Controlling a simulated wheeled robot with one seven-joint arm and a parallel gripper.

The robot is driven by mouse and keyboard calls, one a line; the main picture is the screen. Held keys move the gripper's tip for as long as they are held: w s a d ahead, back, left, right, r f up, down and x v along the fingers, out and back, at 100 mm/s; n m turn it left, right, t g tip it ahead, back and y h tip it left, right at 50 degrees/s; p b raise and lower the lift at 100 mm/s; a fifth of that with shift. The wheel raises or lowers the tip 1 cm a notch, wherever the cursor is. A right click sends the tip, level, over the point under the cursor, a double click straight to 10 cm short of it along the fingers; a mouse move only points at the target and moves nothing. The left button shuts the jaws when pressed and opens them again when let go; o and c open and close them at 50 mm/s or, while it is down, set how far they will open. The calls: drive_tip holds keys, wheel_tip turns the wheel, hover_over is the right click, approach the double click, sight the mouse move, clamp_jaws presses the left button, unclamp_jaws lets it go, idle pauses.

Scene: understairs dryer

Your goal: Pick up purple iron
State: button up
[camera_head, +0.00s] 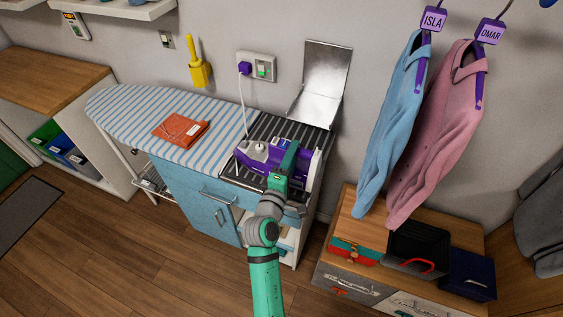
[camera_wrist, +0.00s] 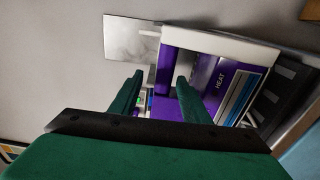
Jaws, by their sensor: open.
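The purple iron (camera_head: 262,154), with white and grey parts, rests on the dark ribbed rack at the right end of the ironing board. In the wrist view the iron (camera_wrist: 225,68) fills the area ahead, and the word HEAT shows on its side. My gripper (camera_head: 290,158) is over the right part of the iron. In the wrist view the two green fingers of my gripper (camera_wrist: 160,88) are apart, with a purple part of the iron showing between and beyond them. I cannot tell whether the fingers touch it.
The striped ironing board (camera_head: 130,108) holds an orange folded cloth (camera_head: 181,128). A white cord runs up to a purple plug (camera_head: 244,68) in the wall socket. A raised metal panel (camera_head: 322,80) stands behind the rack. Blue (camera_head: 391,130) and pink (camera_head: 437,130) shirts hang to the right.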

drive_tip(key=x, duration=0.6)
drive_tip(key=shift+w+a+f, duration=0.15)
drive_tip(key=shift+w+f, duration=0.05)
drive_tip(key=shift+f, duration=0.1)
drive_tip(key=shift+w, duration=0.15)
drive_tip(key=c, duration=1)
drive_tip(key=shift+r, duration=0.2)
clamp_jaws()
